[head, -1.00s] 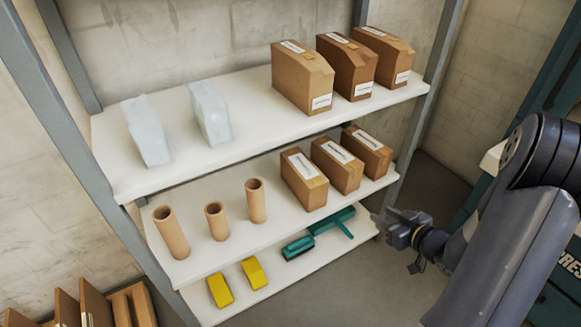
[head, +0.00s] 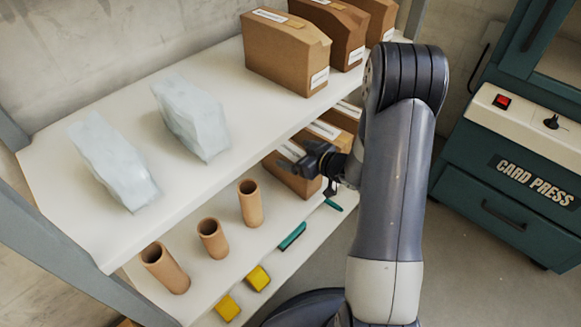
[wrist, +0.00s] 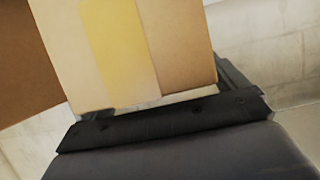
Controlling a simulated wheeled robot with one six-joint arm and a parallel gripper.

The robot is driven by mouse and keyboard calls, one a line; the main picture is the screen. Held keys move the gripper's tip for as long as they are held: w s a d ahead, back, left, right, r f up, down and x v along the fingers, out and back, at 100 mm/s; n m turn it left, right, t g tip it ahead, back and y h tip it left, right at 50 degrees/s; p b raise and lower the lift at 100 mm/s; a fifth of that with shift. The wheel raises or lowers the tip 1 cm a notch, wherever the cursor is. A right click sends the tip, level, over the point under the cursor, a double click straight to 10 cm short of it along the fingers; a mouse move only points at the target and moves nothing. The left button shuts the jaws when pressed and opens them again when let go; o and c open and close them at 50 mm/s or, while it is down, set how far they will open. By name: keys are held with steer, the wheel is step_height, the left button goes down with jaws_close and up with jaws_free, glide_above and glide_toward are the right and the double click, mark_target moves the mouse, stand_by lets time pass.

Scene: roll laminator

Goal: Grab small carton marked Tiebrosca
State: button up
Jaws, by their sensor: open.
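Small brown cartons with white labels stand in a row on the middle shelf; the nearest small carton (head: 291,183) is partly behind my gripper (head: 322,163). A second small carton (head: 325,131) and a third (head: 347,108) are mostly hidden by the upper shelf and my arm. Their print is too small to read, so I cannot tell which is marked Tiebrosca. In the wrist view a tan carton with a yellowish strip (wrist: 115,50) fills the space in front of my open gripper (wrist: 160,103). Whether it touches the jaws is unclear.
Larger cartons (head: 283,55) and pale wrapped packs (head: 190,115) stand on the upper shelf (head: 225,75), close above my gripper. Cardboard tubes (head: 251,203) stand left of the small cartons. A green card press (head: 520,170) stands at the right.

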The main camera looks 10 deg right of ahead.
steer(key=shift+w+a+f, duration=0.25)
steer(key=shift+w+a, duration=0.15)
steer(key=shift+w, duration=0.15)
steer(key=shift+c, duration=0.4)
steer(key=c, duration=1.8)
steer(key=shift+c, duration=0.2)
steer(key=shift+r, duration=0.1)
